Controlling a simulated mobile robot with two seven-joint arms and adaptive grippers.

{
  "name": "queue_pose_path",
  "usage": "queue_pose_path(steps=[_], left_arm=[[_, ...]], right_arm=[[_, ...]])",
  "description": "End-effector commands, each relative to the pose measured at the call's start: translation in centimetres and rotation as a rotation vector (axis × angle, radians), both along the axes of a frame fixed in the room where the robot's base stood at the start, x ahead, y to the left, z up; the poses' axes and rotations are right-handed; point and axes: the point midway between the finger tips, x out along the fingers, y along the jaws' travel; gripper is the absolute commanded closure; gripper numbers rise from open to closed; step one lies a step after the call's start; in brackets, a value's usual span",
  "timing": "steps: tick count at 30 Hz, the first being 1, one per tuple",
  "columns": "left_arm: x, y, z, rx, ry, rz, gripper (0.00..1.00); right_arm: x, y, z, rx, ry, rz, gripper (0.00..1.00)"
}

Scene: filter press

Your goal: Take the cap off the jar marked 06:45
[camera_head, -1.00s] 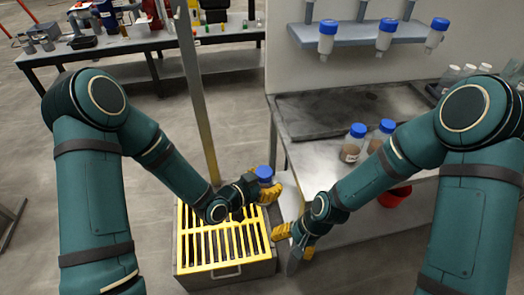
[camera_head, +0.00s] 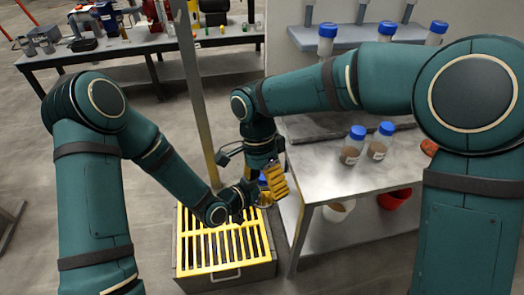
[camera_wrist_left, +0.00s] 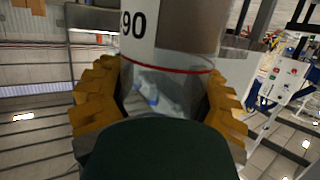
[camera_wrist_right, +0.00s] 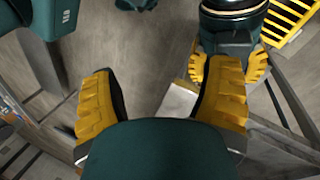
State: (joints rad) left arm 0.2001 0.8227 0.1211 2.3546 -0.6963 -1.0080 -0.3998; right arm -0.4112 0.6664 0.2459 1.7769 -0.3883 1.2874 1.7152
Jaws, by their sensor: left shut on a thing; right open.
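My left gripper (camera_wrist_left: 160,85) is shut on a clear jar (camera_wrist_left: 165,65) with brown contents, a red line and a printed "90"; no time mark is readable. In the head view, a bit of the jar's blue cap (camera_head: 263,181) shows, and my right gripper hides most of the jar. My right gripper (camera_head: 271,192) is close beside and above the jar, pointing down, over the floor left of the table. In its wrist view, the right gripper (camera_wrist_right: 152,85) is open with nothing between its fingers. My left gripper shows at upper right there (camera_wrist_right: 228,68).
Two blue-capped jars (camera_head: 353,147) (camera_head: 379,144) stand on the metal table (camera_head: 328,175). More jars sit on the wall shelf (camera_head: 355,36). A yellow grate (camera_head: 222,246) lies below my left gripper. A red bucket (camera_head: 394,199) is under the table.

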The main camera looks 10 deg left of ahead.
Motion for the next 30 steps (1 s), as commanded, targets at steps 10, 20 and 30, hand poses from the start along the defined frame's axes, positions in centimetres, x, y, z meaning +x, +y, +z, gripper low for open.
queue_pose_path(steps=[10, 20, 30], left_arm=[[0.0, 0.0, 0.0, -0.001, -0.001, 0.000, 1.00], [0.0, 0.0, 0.0, -0.001, -0.001, 0.000, 1.00], [0.0, 0.0, 0.0, -0.001, -0.001, 0.000, 1.00]], right_arm=[[7.0, 1.5, 1.5, 0.152, -0.221, -0.063, 0.24], [7.8, 1.7, -0.9, 0.172, -0.249, -0.070, 0.24], [7.7, 1.9, -5.4, 0.173, -0.249, -0.069, 0.24]])
